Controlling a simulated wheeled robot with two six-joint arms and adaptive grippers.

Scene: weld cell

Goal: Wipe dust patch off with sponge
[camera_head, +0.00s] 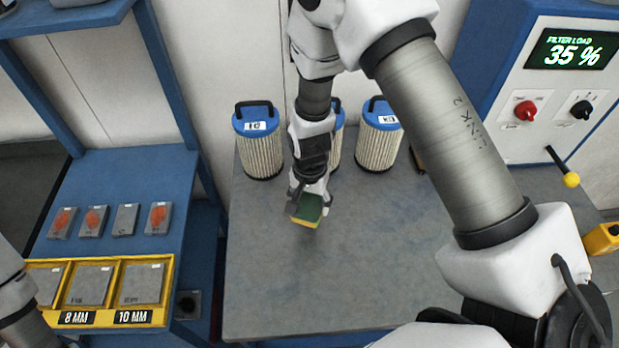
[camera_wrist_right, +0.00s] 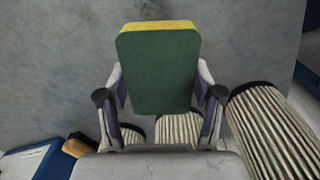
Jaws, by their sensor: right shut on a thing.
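The sponge (camera_head: 307,209) is green on one face and yellow on the other. My right gripper (camera_head: 310,195) is shut on it, above the grey table (camera_head: 265,290). In the right wrist view the sponge (camera_wrist_right: 158,70) sits between the two fingers of the gripper (camera_wrist_right: 160,105), green face toward the camera. Whether the sponge touches the table is hard to tell. No distinct dust patch can be made out on the grey surface; the arm and sponge hide part of it. My left gripper is not in view; only part of my left arm shows at the left edge.
Blue-capped filter cartridges (camera_head: 258,150) stand at the table's back, close behind the right gripper. A control panel (camera_head: 570,75) reading 35 % stands at the right. A blue shelf (camera_head: 130,175) with metal plates and a yellow tray (camera_head: 170,285) is at the left. The table's front is clear.

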